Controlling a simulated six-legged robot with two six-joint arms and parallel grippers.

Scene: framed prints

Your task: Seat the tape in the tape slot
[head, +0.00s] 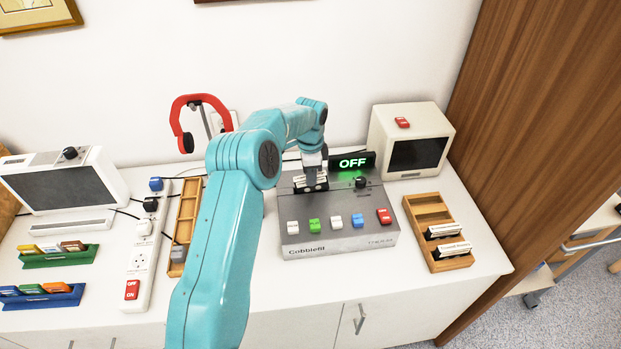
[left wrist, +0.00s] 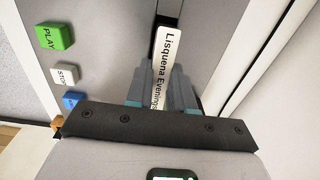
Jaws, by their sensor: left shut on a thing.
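The grey player (head: 345,222), marked Cobblefil, stands on the white counter with a row of coloured buttons along its front. My left gripper (head: 311,172) is over the rear left of its top. It is shut on a tape (head: 311,184) with a white label, which reads "Lisquena Evenings" in the left wrist view (left wrist: 166,60). The tape is at the dark slot in the player's top; how deep it sits is hidden by the gripper. The fingers (left wrist: 164,82) flank the tape. My right gripper is not in view.
An OFF sign (head: 352,162) and a black knob (head: 361,182) are close right of the gripper. A wooden rack (head: 425,206) with two tapes and a cream monitor (head: 411,140) stand at right. A power strip (head: 140,262) and a red headset (head: 183,104) are at left.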

